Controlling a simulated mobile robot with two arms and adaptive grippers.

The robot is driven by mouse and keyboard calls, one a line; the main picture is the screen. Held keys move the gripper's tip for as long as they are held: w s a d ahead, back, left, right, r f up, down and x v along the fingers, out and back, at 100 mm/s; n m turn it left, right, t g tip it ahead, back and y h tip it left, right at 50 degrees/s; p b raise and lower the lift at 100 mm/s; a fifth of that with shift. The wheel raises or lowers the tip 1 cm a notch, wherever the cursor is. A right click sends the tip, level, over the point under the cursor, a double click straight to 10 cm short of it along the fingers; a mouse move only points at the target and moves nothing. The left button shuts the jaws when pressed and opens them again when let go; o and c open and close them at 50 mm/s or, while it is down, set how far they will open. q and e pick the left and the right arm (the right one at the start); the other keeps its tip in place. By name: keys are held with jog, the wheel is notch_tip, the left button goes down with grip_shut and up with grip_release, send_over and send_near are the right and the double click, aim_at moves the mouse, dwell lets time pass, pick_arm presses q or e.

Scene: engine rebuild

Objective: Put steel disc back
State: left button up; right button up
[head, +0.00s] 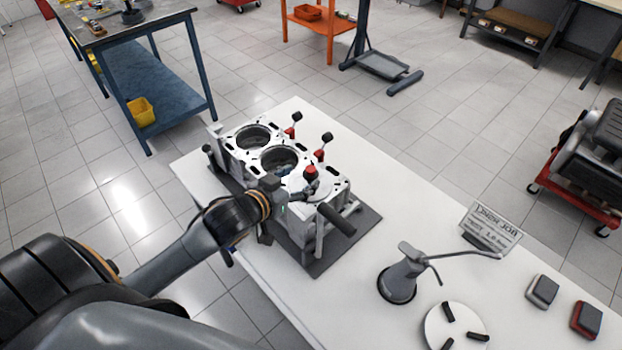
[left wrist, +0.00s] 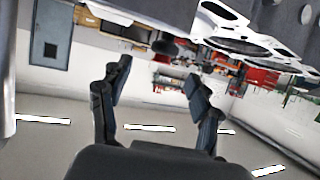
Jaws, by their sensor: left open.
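A silver engine block (head: 228,150) stands on a dark mat on the white bench. Two bores are open; a pale, round, disc-like surface (head: 322,188) shows at its near end, partly hidden by my gripper and a red knob. I cannot tell surely whether this is the steel disc. My left gripper (head: 291,196) is at the block's near end, beside that surface; contact is unclear. In the left wrist view my left gripper (left wrist: 158,78) is open with nothing between its fingers, and part of the block (left wrist: 232,18) shows at top right. My right gripper is not in view.
Clamps with black and red knobs (head: 324,142) rise along the block. A grey oil can (head: 398,280), a round plate with black pads (head: 440,318), a sign (head: 490,230) and two small boxes (head: 543,290) (head: 586,320) stand to the right. Bench space between is clear.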

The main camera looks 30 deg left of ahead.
aim_at(308, 171)
pick_arm(q)
jog(key=shift+w+f, duration=0.15)
jog(key=shift+w, duration=0.35)
jog(key=shift+w+d, duration=0.1)
jog(key=shift+w+f, duration=0.1)
jog(key=shift+w, duration=0.15)
jog(key=shift+w+p, duration=0.35)
jog(key=shift+p, duration=0.15)
jog(key=p+x, duration=0.1)
jog(key=x, duration=0.2)
jog(key=shift+w+f, duration=0.1)
jog(key=shift+f, duration=0.1)
jog(key=shift+w+f, duration=0.2)
jog(key=shift+w, duration=0.1)
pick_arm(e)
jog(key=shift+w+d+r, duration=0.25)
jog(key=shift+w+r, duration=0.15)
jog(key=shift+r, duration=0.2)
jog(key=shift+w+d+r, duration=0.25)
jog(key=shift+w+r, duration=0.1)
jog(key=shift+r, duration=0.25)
